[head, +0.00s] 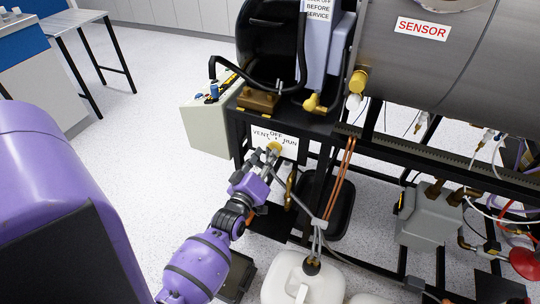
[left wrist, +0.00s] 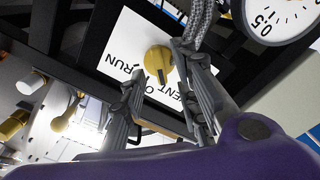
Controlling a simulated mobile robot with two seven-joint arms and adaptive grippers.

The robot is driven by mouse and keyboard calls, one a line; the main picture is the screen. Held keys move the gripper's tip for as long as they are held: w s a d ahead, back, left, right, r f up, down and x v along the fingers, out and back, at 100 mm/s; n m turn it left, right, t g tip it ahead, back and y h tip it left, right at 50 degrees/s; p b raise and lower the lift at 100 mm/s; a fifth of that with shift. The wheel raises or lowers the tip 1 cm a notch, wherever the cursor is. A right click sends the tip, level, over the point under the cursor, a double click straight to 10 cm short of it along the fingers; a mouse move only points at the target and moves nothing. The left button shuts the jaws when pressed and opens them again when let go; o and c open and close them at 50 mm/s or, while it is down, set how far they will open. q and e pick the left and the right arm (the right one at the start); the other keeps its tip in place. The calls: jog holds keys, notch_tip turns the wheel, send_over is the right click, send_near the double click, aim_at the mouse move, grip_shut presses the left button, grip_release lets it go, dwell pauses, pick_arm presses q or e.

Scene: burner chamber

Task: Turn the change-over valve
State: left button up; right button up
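The change-over valve is a yellow knob (head: 275,147) on a white plate (head: 261,134) marked VENT, OFF and RUN, on the front of the black frame. In the left wrist view the knob (left wrist: 157,57) sits on its plate (left wrist: 121,53), with an end towards the OFF lettering; its exact setting is hard to read. My left gripper (head: 267,156) is at the knob. In the left wrist view its fingers (left wrist: 158,66) are spread, one to each side of the knob, with a gap visible on the left. Contact on the right side is unclear. My right gripper is not in view.
A braided hose (left wrist: 200,22) and a pressure gauge (left wrist: 281,17) are close to the right finger. Copper-coloured tubes (head: 340,175) run down right of the valve. A white canister (head: 300,282) stands below. The floor to the left is mostly clear.

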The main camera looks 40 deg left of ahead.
pick_arm(q)
jog(key=shift+x, duration=0.95)
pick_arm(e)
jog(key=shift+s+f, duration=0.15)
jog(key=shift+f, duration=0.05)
pick_arm(q)
jog(key=shift+d, duration=0.1)
grip_shut()
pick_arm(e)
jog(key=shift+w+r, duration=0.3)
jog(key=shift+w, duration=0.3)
pick_arm(q)
jog(key=shift+m, duration=0.4)
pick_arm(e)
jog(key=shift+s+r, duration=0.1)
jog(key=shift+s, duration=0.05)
pick_arm(q)
jog(key=shift+m+p, duration=1.5)
jog(key=shift+m, duration=2.4)
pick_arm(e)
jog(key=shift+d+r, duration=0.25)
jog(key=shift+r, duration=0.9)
pick_arm(q)
jog(key=shift+m, duration=0.3)
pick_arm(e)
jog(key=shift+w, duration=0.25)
